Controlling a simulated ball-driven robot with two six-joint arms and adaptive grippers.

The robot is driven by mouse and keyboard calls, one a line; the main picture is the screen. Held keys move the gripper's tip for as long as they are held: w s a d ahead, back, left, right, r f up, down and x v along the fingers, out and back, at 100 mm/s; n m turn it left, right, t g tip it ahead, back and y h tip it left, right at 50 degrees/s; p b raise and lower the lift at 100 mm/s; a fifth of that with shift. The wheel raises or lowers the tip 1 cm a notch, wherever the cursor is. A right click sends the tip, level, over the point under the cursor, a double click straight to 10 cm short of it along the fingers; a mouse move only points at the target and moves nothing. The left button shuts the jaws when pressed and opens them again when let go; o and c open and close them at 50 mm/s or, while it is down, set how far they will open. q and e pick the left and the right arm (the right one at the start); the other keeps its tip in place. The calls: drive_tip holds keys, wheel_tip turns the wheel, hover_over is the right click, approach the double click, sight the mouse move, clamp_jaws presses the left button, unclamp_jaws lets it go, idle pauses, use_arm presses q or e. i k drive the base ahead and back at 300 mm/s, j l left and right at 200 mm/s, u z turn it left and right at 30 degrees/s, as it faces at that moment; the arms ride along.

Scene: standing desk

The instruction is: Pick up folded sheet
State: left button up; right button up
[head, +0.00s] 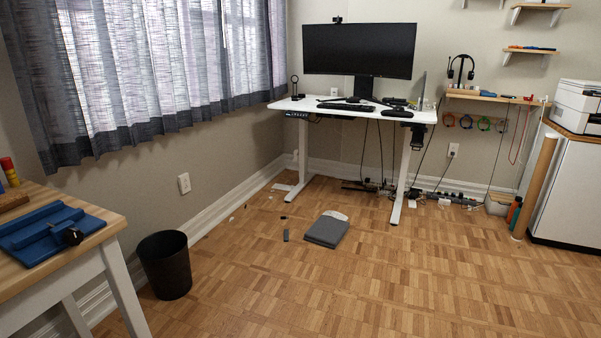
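A dark grey, flat, folded-looking piece (326,232) lies on the wooden floor in front of the white desk, left of the desk's right leg. It looks like the folded sheet. A small whitish piece (336,215) shows at its far edge; I cannot tell whether the two touch. A flat white piece (282,187) also lies on the floor by the desk's left leg, too small to make out. Neither of my grippers shows in the head view.
A black waste bin (165,265) stands at the left by a wooden workbench (92,245). Small dark bits (286,235) and white scraps lie near the grey piece. The standing desk (345,109) has cables beneath it. The floor at front and right is clear.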

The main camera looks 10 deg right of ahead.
sight(334, 214)
drive_tip(key=i+l+z, duration=0.15)
drive_tip(key=i+z, duration=0.15)
drive_tip(key=i, duration=0.45)
drive_tip(key=i+z, duration=0.3)
drive_tip(key=i, duration=0.45)
drive_tip(key=i+j+z, duration=0.35)
drive_tip(key=i, duration=0.4)
drive_tip(key=i+l+z, duration=0.15)
drive_tip(key=i, duration=0.75)
drive_tip(key=i+l+z, duration=0.15)
drive_tip(key=i, duration=0.8)
drive_tip(key=i+j+u, duration=0.1)
drive_tip(key=i+u, duration=0.3)
drive_tip(key=i, duration=0.25)
drive_tip(key=i+u, duration=0.4)
drive_tip(key=i, duration=0.2)
